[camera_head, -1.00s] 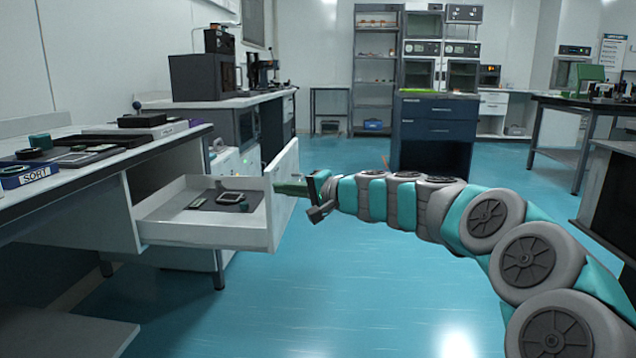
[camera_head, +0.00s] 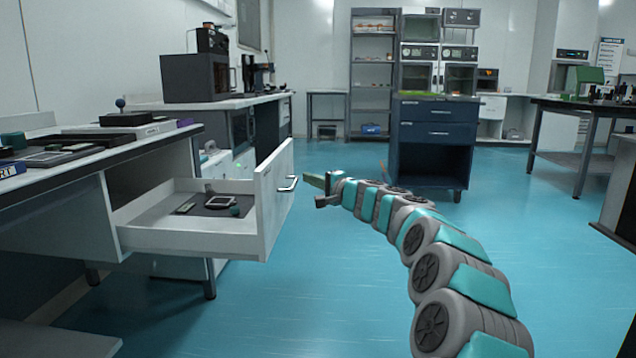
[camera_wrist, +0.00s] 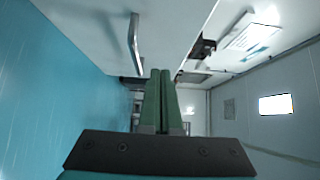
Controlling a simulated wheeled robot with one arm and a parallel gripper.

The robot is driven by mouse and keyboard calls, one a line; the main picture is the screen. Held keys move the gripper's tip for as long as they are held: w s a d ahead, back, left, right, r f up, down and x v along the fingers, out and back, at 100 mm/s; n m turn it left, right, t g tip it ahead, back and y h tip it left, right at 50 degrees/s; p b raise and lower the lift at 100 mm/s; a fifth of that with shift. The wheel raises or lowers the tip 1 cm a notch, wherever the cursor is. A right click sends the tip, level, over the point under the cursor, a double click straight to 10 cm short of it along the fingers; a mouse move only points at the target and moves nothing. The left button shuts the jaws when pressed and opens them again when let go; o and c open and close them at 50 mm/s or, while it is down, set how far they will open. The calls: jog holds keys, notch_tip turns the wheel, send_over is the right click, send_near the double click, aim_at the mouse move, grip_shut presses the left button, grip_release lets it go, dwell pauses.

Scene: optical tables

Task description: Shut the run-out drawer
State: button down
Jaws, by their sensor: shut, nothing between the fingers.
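The run-out drawer (camera_head: 190,239) is white and stands pulled out from under the left bench in the head view. Its front panel (camera_head: 274,201) faces right and carries a metal bar handle (camera_head: 288,184). The handle also shows in the wrist view (camera_wrist: 134,42). A grey mat with a small framed device (camera_head: 221,201) and a few small items lies inside. My gripper (camera_head: 314,190) is shut and empty, just right of the handle and apart from it in the head view. Its green fingers (camera_wrist: 160,100) are together in the wrist view.
The left bench (camera_head: 100,150) holds trays and devices above the drawer. A dark blue cabinet (camera_head: 435,135) stands behind my arm. Another bench (camera_head: 590,106) is at the right. The blue floor (camera_head: 320,290) in front of the drawer is clear.

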aim_at(280, 173)
jog(key=w+a, duration=0.1)
jog(key=a, duration=0.2)
jog(key=w+a, duration=0.1)
jog(key=a, duration=0.1)
jog(key=shift+w+a+f, duration=0.15)
jog(key=shift+w, duration=0.2)
jog(key=shift+a, duration=0.65)
